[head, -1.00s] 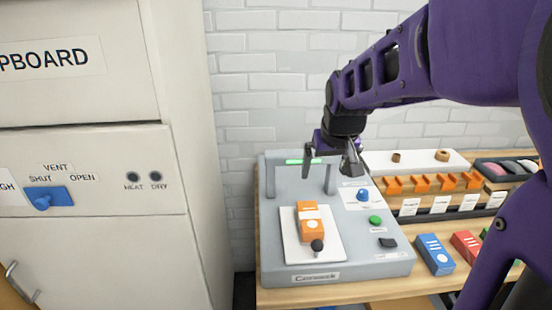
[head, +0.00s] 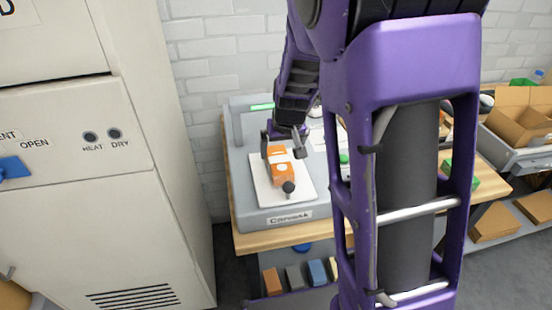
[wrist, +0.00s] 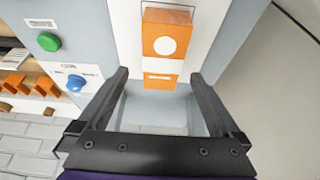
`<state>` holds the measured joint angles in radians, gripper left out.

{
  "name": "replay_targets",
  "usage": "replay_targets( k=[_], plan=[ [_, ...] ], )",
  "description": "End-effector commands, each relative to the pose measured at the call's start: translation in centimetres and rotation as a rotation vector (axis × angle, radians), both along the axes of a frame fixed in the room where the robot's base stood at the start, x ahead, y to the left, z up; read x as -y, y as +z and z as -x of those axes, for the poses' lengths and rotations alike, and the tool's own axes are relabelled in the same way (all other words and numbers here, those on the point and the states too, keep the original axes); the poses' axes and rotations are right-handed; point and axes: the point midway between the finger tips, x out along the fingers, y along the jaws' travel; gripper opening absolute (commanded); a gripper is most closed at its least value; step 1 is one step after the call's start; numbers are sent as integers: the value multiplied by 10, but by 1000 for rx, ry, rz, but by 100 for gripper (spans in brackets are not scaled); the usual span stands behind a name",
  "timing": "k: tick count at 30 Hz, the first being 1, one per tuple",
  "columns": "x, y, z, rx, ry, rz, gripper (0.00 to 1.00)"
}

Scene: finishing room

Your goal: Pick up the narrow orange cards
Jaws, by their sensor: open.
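The narrow orange cards (head: 281,173) lie as a small stack with a white band on a white plate (head: 301,186) on the grey machine. A dark round knob (head: 289,187) is at their near end. In the wrist view the orange cards (wrist: 166,38) show a white disc and a white strip, at the top middle. My gripper (head: 283,144) is open and empty at the far end of the cards. In the wrist view my gripper's fingers (wrist: 160,80) are spread wider than the cards, and the cards are ahead of the fingertips. I cannot tell the height gap.
The grey machine (head: 276,221) stands on a wooden table beside a tall white cabinet (head: 100,215). A green button (wrist: 48,41) and a blue knob (wrist: 76,83) sit on the machine in the wrist view. Orange holders (wrist: 14,84) are at the left.

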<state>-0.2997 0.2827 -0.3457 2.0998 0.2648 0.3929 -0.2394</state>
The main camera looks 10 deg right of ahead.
Motion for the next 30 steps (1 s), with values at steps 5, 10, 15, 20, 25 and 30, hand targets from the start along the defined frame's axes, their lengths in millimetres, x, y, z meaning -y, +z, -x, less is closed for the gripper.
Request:
replay_targets(
  k=[5,10,15,20,25,30],
  plan=[
    [-2,-26,-3,-4,0,1,100],
    [-2,-46,-11,-2,-1,2,100],
    [-3,-49,-13,1,1,1,100],
    [-3,-48,-13,1,1,1,95],
    [-3,-48,-13,1,1,1,64],
    [-3,-48,-13,0,1,1,33]
  ],
)
